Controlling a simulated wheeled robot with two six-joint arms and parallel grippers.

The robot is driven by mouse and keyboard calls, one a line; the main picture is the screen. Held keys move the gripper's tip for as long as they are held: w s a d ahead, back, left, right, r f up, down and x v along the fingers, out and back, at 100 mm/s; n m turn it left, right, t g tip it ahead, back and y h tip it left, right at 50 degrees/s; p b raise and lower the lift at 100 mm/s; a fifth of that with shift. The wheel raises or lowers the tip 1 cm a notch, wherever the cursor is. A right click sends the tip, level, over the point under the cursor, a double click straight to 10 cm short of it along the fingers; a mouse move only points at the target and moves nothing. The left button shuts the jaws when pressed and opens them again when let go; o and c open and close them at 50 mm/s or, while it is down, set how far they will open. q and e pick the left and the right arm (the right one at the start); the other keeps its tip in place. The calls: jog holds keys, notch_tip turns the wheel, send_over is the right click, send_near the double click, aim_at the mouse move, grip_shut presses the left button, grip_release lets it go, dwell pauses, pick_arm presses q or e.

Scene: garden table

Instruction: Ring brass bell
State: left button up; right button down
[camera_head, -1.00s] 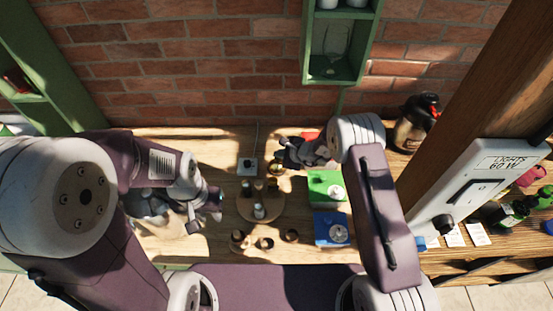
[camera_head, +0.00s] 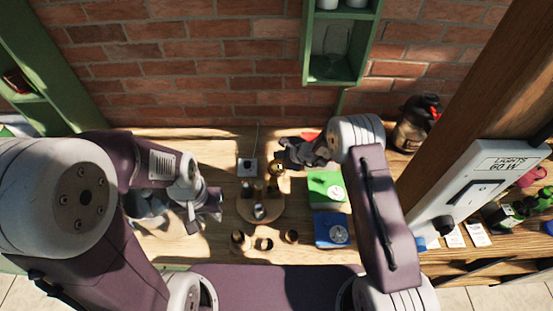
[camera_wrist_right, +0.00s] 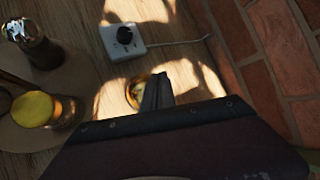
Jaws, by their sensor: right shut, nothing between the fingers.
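A small brass bell (camera_head: 278,169) stands on the wooden table (camera_head: 225,250), towards the wall, in the head view. In the right wrist view a rounded golden part of the bell (camera_wrist_right: 134,92) shows beside my fingers, which hide some of it. My right gripper (camera_head: 283,151) is shut and empty, just beyond the bell in the head view; its fingertips (camera_wrist_right: 158,86) look very near the bell, but I cannot tell whether they touch. My left gripper (camera_head: 217,204) hangs over the left part of the table, away from the bell; its jaw state is unclear.
A white box with a black knob (camera_head: 247,167) stands left of the bell, its cable running towards the brick wall (camera_head: 200,80). A round wooden board (camera_head: 247,211) holds several jars. Green (camera_head: 325,188) and blue (camera_head: 330,229) boxes stand to the right. Small pots (camera_head: 264,244) are in front.

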aim_at(279, 161)
dwell(0.5)
jog(key=shift+f+b, duration=0.45)
jog(key=shift+b, duration=0.45)
jog(key=shift+f, duration=0.1)
jog(key=shift+r, duration=0.6)
notch_tip(279, 161, up, 6)
jog(key=p, duration=0.3)
